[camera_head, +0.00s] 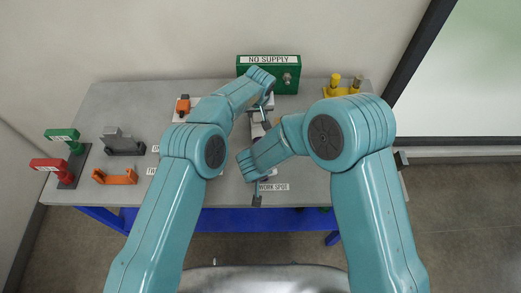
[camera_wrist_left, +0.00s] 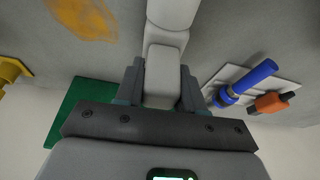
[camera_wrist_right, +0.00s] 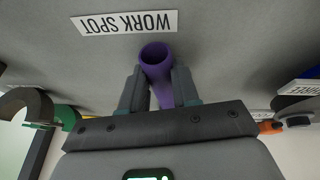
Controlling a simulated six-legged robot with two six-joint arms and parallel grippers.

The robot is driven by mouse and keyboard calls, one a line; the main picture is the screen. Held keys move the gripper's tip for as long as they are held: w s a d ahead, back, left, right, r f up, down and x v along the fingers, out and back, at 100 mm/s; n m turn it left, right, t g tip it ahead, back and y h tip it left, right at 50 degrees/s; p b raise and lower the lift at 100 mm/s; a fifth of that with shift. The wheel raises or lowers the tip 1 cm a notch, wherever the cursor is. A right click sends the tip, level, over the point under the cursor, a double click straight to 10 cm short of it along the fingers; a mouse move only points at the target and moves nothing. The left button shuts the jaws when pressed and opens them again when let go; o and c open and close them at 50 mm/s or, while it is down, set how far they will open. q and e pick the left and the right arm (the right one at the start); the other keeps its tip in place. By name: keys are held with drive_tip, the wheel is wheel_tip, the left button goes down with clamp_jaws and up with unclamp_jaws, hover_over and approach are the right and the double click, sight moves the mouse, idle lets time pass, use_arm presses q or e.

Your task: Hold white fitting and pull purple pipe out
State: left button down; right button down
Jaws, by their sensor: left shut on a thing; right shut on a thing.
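The white fitting (camera_wrist_left: 164,75) lies between the fingers of my left gripper (camera_wrist_left: 160,88), which is shut on it in the left wrist view. In the head view a bit of the fitting (camera_head: 258,130) shows between my two arms. The purple pipe (camera_wrist_right: 157,62) sits between the fingers of my right gripper (camera_wrist_right: 160,90), which is shut on it; its open round end points toward the work spot label. In the head view my left gripper (camera_head: 268,98) is at the far end and my right gripper (camera_head: 255,178) at the near end. The joint between pipe and fitting is mostly hidden by my arms.
A green NO SUPPLY box (camera_head: 268,76) stands at the back. A WORK SPOT label (camera_head: 273,187) lies at the front edge. Green and red stands (camera_head: 64,136) and an orange bracket (camera_head: 114,177) are at left.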

sight(264, 186)
use_arm(q)
drive_tip(key=shift+s+f, duration=0.15)
drive_tip(key=shift+f, duration=0.15)
use_arm(e)
drive_tip(key=shift+s+d, duration=0.15)
drive_tip(key=shift+s, duration=2.1)
drive_tip(key=shift+s, duration=0.1)
drive_tip(key=shift+f, duration=0.4)
drive_tip(key=c, duration=0.8)
unclamp_jaws()
use_arm(q)
drive_tip(key=shift+d, duration=0.1)
use_arm(e)
drive_tip(key=shift+o, duration=0.2)
drive_tip(key=shift+d, duration=0.1)
use_arm(q)
drive_tip(key=shift+r, duration=0.1)
use_arm(e)
drive_tip(key=v, duration=1.2)
drive_tip(key=shift+r, duration=0.1)
